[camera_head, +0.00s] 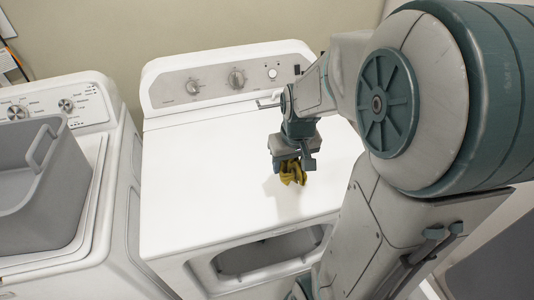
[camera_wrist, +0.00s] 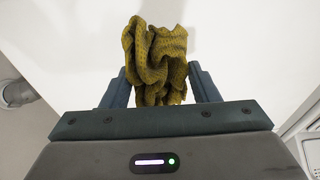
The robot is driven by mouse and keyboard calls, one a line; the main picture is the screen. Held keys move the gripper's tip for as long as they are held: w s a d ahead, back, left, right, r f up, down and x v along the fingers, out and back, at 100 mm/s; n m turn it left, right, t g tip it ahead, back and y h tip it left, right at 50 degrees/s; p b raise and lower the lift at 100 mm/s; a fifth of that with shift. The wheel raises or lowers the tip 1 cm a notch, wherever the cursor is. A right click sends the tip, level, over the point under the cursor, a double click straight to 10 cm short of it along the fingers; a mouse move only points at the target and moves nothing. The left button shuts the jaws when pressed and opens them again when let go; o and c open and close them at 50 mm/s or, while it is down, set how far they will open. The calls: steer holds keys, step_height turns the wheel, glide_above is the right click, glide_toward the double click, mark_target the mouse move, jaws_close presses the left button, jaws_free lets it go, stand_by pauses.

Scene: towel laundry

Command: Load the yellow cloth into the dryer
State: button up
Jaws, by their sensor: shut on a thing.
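The yellow cloth (camera_head: 293,173) is bunched up in my gripper (camera_head: 292,163), above the white top of the dryer (camera_head: 190,190). In the wrist view the crumpled cloth (camera_wrist: 156,62) shows between the two fingers of my gripper (camera_wrist: 160,88), which is shut on it. The dryer's front opening (camera_head: 265,252) shows below the top's front edge, in front of and below the gripper. The inside of the opening is mostly hidden by the steep view, and my arm covers its right side.
A grey basket (camera_head: 40,185) stands on the white washer (camera_head: 105,190) at the left. The dryer's control panel (camera_head: 230,78) rises at the back. The dryer's top is otherwise clear to the left of my gripper. A dark grey surface (camera_head: 495,255) shows at the lower right.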

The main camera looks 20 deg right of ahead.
steer(key=w+f, duration=0.1)
steer(key=w, duration=0.2)
steer(key=w+a+f+p, duration=0.1)
steer(key=w+f, duration=0.1)
steer(key=w, duration=0.1)
steer(key=w+f, duration=0.2)
steer(key=w, duration=0.1)
steer(key=shift+a+f+p, duration=0.2)
steer(key=shift+a+p, duration=0.05)
steer(key=shift+p, duration=0.15)
steer(key=shift+f+p, duration=0.4)
steer(key=shift+f, duration=1.65)
steer(key=shift+f, duration=0.1)
steer(key=o, duration=1)
